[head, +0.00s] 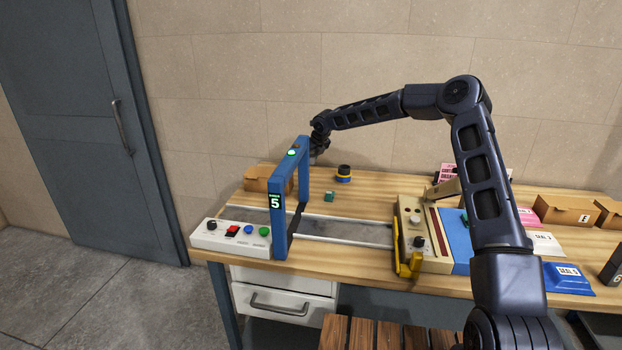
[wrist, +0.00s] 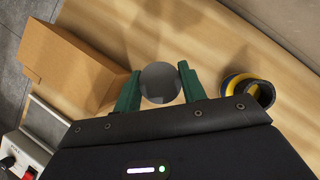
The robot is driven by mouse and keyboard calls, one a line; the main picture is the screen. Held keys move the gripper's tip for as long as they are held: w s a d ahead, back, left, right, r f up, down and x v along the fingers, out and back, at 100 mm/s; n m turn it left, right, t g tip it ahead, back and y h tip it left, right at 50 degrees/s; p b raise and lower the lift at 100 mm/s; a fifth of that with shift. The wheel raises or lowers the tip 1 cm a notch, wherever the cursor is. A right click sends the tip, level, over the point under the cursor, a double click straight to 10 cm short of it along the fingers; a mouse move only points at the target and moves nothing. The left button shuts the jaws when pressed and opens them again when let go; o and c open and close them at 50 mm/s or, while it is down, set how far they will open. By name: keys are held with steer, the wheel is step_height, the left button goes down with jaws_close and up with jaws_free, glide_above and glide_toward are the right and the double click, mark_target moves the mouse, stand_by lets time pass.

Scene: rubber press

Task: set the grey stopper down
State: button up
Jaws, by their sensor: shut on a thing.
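The grey stopper (wrist: 160,84) shows in the wrist view as a round grey disc. It is between the two green fingers of my gripper (wrist: 158,88), which is shut on it. Bare wooden table (wrist: 180,30) shows around it; I cannot tell whether the stopper touches the wood. In the head view my gripper (head: 319,145) is at the back left of the table, partly behind a blue arch (head: 276,195). The stopper cannot be made out there.
A round black thing with yellow and blue bands (wrist: 248,91) is to the right. A small green block (head: 329,196) lies near the grey track (head: 345,226). A white button panel (head: 230,236) is at the front left.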

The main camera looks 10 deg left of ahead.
mark_target(311, 183)
step_height(311, 183, down, 10)
stand_by(0.6)
steer(key=shift+f, duration=0.1)
steer(key=o, duration=1)
steer(key=shift+c, duration=0.2)
steer(key=v, duration=1.2)
